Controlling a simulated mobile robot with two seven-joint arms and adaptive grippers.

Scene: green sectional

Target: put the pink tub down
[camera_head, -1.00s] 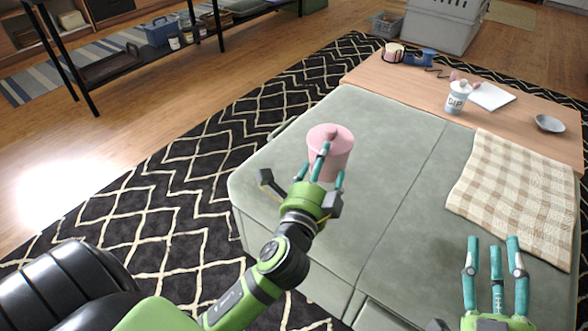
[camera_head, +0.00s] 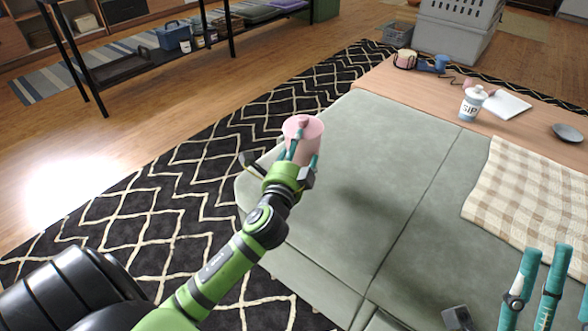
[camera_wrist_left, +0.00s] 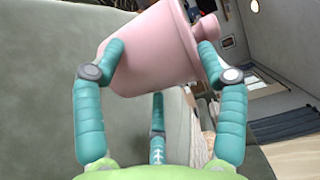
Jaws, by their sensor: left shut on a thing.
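The pink tub (camera_head: 309,146) is in my left gripper (camera_head: 298,160), near the left edge of the green sectional (camera_head: 385,165) in the head view. In the left wrist view the pink tub (camera_wrist_left: 150,50) sits between the teal fingers of my left gripper (camera_wrist_left: 160,62), tilted in that picture. A shadow on the cushion lies to the right, apart from the tub, so it appears held above the seat. My right gripper (camera_head: 535,285) shows only in part at the lower right, with nothing seen between its fingers; its palm is cut off.
A checkered blanket (camera_head: 530,195) lies on the right of the sectional. The middle cushions are clear. A black shelf (camera_head: 140,68) stands at the back left.

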